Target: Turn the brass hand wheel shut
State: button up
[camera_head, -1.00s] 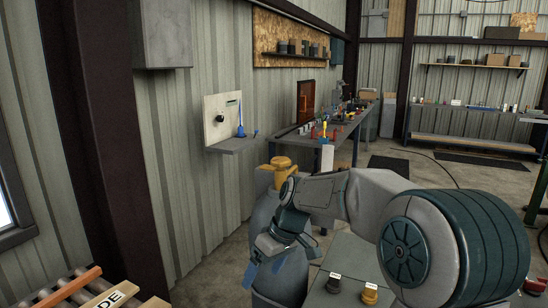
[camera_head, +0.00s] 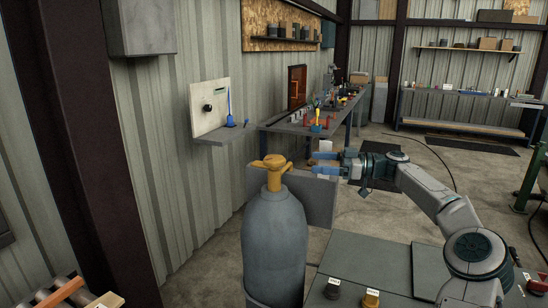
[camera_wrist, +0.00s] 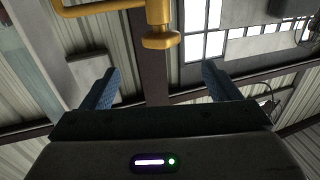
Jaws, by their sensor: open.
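The brass hand wheel (camera_head: 272,162) sits on the brass valve on top of an upright grey gas cylinder (camera_head: 275,235). In the wrist view brass parts (camera_wrist: 160,38) show at the top middle, with a thin brass bar running off to the left. My gripper (camera_head: 322,163) is to the right of the wheel at about its height, its blue fingers pointing left towards it. The fingers are apart and empty, with a gap in the picture between them and the brass. In the wrist view both blue fingers stand below the brass parts.
A grey panel (camera_head: 312,203) stands behind the cylinder. A workbench (camera_head: 290,127) with tools runs along the wall. A dark steel post (camera_head: 82,140) is at the left. Open floor lies behind my arm.

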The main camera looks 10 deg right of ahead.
aim_at(275, 158)
jog(key=p+x, duration=0.3)
jog(key=x, duration=1)
jog(key=shift+a, duration=0.4)
jog(key=c, duration=1)
